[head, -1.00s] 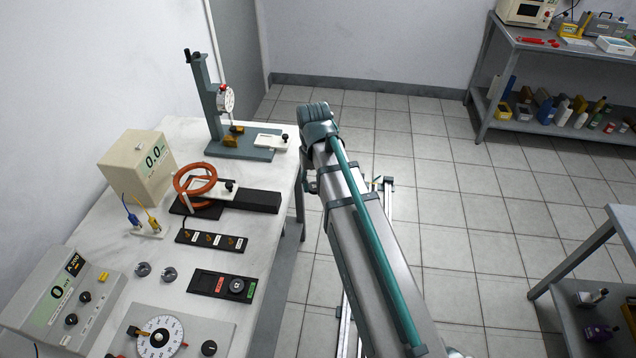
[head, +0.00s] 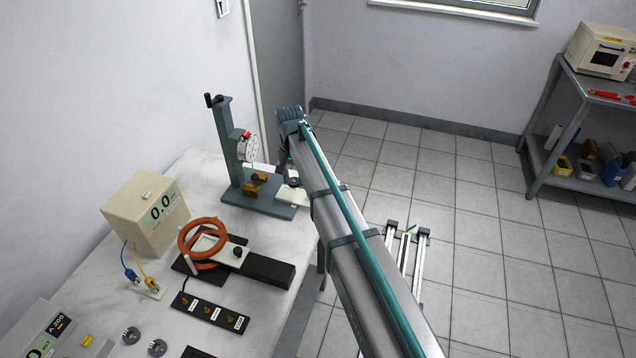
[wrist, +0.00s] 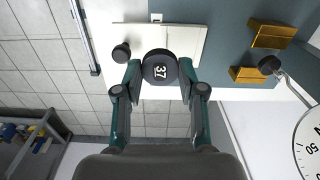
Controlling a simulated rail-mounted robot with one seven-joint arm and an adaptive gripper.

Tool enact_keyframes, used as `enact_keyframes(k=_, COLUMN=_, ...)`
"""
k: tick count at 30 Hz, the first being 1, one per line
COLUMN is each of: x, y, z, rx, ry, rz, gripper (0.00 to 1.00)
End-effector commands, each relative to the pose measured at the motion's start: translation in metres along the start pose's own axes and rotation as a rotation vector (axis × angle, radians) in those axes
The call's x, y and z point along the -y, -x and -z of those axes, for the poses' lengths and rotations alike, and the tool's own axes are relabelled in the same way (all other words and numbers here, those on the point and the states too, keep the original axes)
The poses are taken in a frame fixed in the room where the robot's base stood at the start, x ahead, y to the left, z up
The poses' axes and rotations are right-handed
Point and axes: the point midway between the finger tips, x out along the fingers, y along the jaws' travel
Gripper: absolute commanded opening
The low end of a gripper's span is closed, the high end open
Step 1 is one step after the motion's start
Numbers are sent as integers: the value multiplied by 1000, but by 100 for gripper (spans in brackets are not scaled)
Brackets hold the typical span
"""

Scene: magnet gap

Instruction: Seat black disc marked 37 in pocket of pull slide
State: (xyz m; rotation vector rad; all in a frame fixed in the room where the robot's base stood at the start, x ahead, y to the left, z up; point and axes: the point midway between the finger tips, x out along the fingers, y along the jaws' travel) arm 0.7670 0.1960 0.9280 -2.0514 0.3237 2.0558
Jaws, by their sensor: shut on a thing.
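The black disc marked 37 (wrist: 160,68) is held between the fingertips of my gripper (wrist: 161,76), its number facing the wrist camera. In the wrist view the disc overlaps the white pull slide (wrist: 190,38); I cannot tell whether it touches it. The slide has a black knob (wrist: 121,53) beside the disc. Its pocket is not visible. In the head view the white slide (head: 291,197) lies on the teal base of the gauge stand (head: 232,150), and my arm's end is over it, hiding most of the gripper.
The dial gauge (head: 248,147) and brass blocks (head: 256,180) stand close beside the slide. A coil fixture (head: 203,242) with an orange ring and its own white slide sits nearer. A cream meter box (head: 147,212) reads 0.0.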

Motion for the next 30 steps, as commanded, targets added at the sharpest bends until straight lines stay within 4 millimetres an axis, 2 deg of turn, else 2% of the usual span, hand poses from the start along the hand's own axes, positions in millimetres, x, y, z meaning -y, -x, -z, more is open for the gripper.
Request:
enact_keyframes(k=1, x=13, y=-1, z=5, rx=0, ry=-12, rz=0, gripper=9)
enact_keyframes(k=3, x=22, y=-3, z=6, rx=-1, ry=-30, rz=0, gripper=9)
enact_keyframes(k=7, x=32, y=-5, z=7, rx=-2, ry=-49, rz=1, gripper=9)
enact_keyframes(k=23, x=32, y=-5, z=6, rx=-2, ry=-51, rz=1, gripper=9)
enact_keyframes(k=30, x=32, y=-17, z=6, rx=-1, ry=-50, rz=0, gripper=9)
